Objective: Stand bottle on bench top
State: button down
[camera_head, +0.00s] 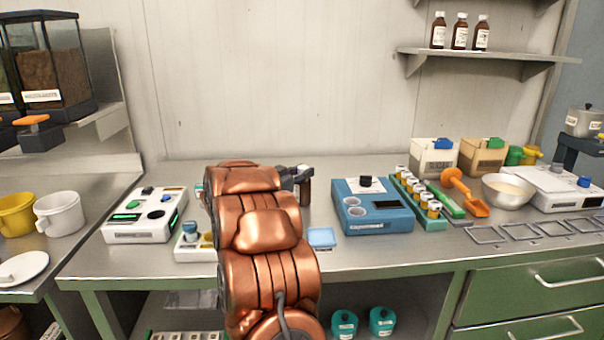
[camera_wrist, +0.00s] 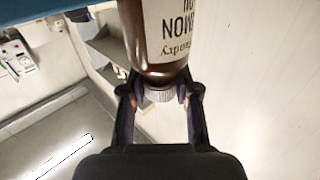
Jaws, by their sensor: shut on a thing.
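A brown bottle with a pale label (camera_wrist: 168,35) is held in my gripper (camera_wrist: 158,98), whose fingers close around its ribbed cap and neck in the wrist view. In the head view my gripper (camera_head: 295,176) is partly hidden by my copper arm. The brown side of the bottle (camera_head: 306,191) shows just below and right of it, over the back part of the metal bench top (camera_head: 385,250). I cannot tell whether the bottle's base touches the bench top.
A blue device (camera_head: 372,213) stands right of the bottle, and a white device (camera_head: 145,222) stands left of my arm. A small light-blue pad (camera_head: 321,237) lies in front. Three brown bottles (camera_head: 460,35) stand on the wall shelf (camera_head: 485,54).

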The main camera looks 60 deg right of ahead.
jog(key=shift+f, duration=0.1)
jog(key=c, duration=0.8)
grip_release()
jog(key=shift+c, duration=0.2)
jog(key=shift+a, duration=0.1)
jog(key=a, duration=0.7)
jog(key=shift+w+a, duration=0.15)
jog(key=shift+w, duration=0.3)
